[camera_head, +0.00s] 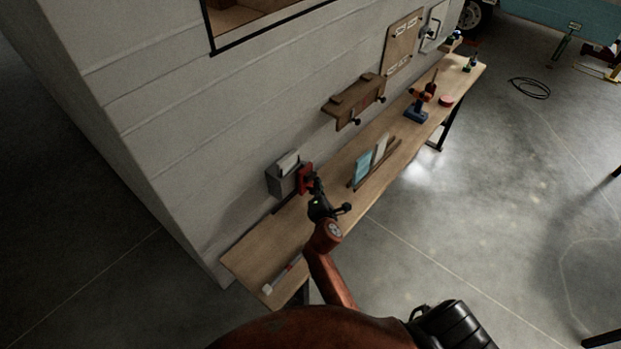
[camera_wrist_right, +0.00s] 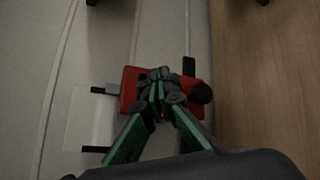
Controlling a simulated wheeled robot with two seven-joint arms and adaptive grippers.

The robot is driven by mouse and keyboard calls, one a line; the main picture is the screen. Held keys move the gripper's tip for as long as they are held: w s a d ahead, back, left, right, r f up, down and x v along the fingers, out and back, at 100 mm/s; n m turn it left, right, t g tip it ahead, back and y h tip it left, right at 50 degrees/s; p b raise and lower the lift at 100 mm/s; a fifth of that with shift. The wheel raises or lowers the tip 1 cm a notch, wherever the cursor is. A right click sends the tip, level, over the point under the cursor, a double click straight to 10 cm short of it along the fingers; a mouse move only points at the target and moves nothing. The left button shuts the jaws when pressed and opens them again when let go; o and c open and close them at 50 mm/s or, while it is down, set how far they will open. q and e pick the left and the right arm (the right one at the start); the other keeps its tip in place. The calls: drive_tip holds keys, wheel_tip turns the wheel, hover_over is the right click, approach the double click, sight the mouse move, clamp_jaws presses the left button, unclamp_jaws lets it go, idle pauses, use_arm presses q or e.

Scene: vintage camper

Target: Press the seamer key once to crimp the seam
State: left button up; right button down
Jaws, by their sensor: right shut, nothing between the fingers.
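A red seamer (camera_head: 305,178) sits by the camper wall at the back of the bench, beside a grey box-shaped part. In the right wrist view the seamer (camera_wrist_right: 130,88) shows as a red block with a round black knob (camera_wrist_right: 202,93) on its right side. Which part is the key I cannot tell for sure. My right gripper (camera_head: 315,184) is at the seamer's face; its fingertips (camera_wrist_right: 158,82) are together and empty, overlapping the red block. Whether they touch it is unclear, and they hide its middle. My left gripper is out of view.
The long wooden bench (camera_head: 246,262) runs along the pale camper wall. A white-headed tool (camera_head: 268,288) lies at its near end. A rack with panels (camera_head: 362,167), a blue-based tool (camera_head: 416,114) and a wall shelf (camera_head: 356,103) stand farther along.

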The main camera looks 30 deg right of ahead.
drive_tip(key=shift+s+d+p, duration=0.3)
drive_tip(key=shift+s, duration=0.5)
drive_tip(key=shift+s+d+p, duration=0.35)
drive_tip(key=shift+s, duration=0.4)
drive_tip(key=shift+s+d+p, duration=0.3)
drive_tip(key=shift+s, duration=0.5)
